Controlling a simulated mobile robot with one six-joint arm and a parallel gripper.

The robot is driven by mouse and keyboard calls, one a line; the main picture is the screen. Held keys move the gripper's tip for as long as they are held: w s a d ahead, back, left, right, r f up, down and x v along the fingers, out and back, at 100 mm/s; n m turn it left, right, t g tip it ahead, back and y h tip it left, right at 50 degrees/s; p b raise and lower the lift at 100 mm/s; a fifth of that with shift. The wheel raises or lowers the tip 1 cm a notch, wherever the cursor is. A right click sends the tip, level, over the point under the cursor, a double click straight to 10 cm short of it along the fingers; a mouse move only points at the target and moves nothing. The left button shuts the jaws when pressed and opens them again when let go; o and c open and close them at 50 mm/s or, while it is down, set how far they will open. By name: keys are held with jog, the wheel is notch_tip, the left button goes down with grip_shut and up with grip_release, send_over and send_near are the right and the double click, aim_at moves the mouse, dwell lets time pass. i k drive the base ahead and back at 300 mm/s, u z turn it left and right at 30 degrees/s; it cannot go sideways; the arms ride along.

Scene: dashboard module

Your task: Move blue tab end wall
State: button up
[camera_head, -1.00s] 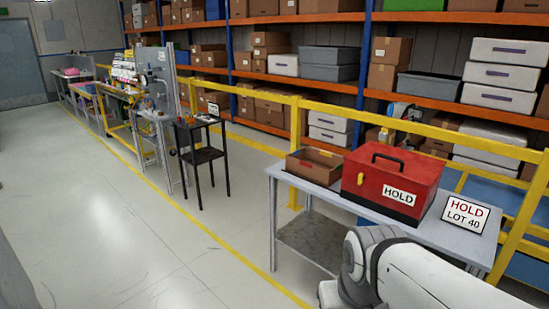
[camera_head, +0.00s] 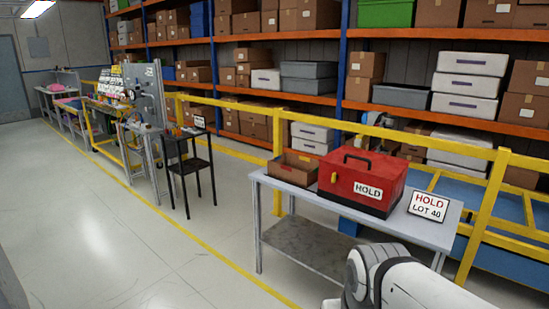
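No blue tab can be made out in this view. A work station with a grey upright panel (camera_head: 148,92) stands at the far left, with small coloured parts too small to tell apart. My white arm shows at the lower right, but my gripper is outside the picture.
A grey table (camera_head: 296,206) at the right holds a red HOLD toolbox (camera_head: 363,178), an open cardboard box (camera_head: 293,168) and a HOLD LOT 40 sign (camera_head: 428,205). A small black stand (camera_head: 190,165) is left of it. Yellow rails (camera_head: 365,123) run behind. The left floor is clear.

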aim_at(280, 160)
jog(key=u, duration=0.05)
jog(key=i, duration=3.35)
